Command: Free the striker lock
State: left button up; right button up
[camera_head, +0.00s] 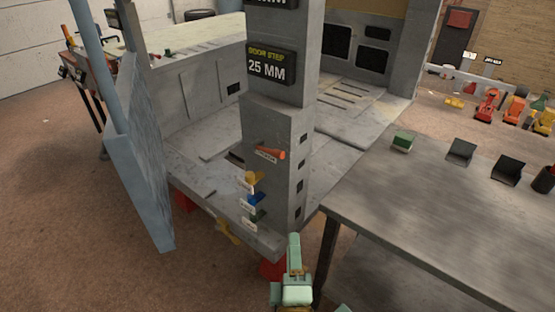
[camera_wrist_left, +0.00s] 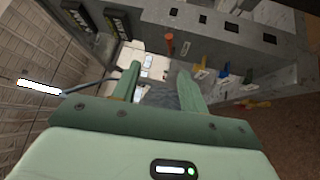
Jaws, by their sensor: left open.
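An orange lever (camera_head: 270,153) sticks out of the grey post (camera_head: 262,122), with a small white label beside it that I cannot read surely. It also shows in the left wrist view (camera_wrist_left: 170,42), beyond my fingers. Below it on the post are a yellow lever (camera_head: 254,177), a blue lever (camera_head: 253,198) and a green lever (camera_head: 257,215), each with a small label. My left gripper (camera_head: 294,240) is low in front of the post, apart from the levers. In the left wrist view its fingers (camera_wrist_left: 162,77) are spread, with nothing between them. My right gripper is not seen.
A grey bench (camera_head: 440,210) stands at right with a green block (camera_head: 403,141) and dark holders (camera_head: 460,151). A blue-grey door panel (camera_head: 135,165) stands open at left. A "25 MM" sign (camera_head: 268,67) is on the post. The floor at front left is clear.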

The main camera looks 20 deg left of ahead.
aim_at(258, 145)
jog(key=i+j, duration=0.25)
jog(key=i, duration=0.2)
jog(key=i+j, duration=0.3)
jog(key=i, duration=0.15)
